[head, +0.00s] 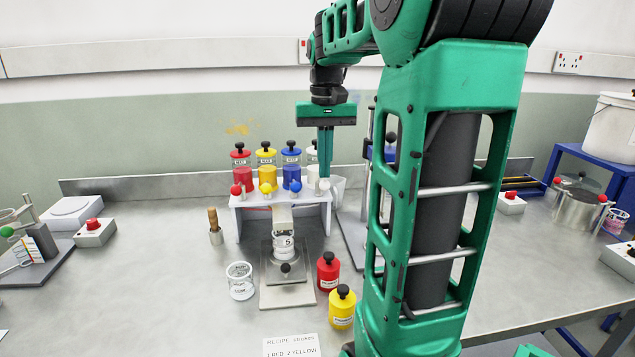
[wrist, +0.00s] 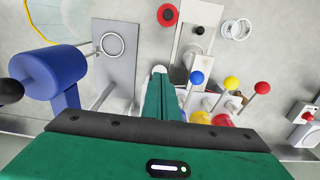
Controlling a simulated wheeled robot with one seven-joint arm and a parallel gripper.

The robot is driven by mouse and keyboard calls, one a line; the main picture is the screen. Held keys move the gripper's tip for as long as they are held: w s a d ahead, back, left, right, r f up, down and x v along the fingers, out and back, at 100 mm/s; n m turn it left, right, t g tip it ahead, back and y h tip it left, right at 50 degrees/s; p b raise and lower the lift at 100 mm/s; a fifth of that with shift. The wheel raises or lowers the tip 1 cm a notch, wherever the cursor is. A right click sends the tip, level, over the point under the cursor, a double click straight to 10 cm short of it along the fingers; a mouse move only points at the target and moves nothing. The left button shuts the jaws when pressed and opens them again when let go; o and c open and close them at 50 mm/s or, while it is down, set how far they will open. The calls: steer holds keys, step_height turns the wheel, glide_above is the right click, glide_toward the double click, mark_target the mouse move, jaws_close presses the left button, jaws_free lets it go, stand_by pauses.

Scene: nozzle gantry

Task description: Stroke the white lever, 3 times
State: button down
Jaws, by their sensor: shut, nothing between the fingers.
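The white lever's ball knob (head: 323,186) is at the right end of the row of levers on the nozzle gantry (head: 238,212). My gripper (head: 325,174) is shut and empty, pointing down, with its fingertips right at or just above the white knob. In the wrist view the white knob (wrist: 159,69) peeks out beyond the tips of my shut fingers (wrist: 161,82), which hide most of that lever. I cannot tell whether the fingers touch it. The white bottle (head: 312,153) behind is partly hidden by my gripper.
The blue (head: 296,186), yellow (head: 266,188) and red (head: 236,189) lever knobs stand to the left. A labelled beaker (head: 283,247) is under the gantry's front. A blue-clamped stand (wrist: 52,75) is close beside my gripper.

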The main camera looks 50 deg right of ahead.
mark_target(324, 184)
steer(key=shift+f, duration=2.6)
steer(key=shift+r, duration=2.75)
steer(key=shift+r, duration=0.1)
steer(key=shift+r, duration=2.45)
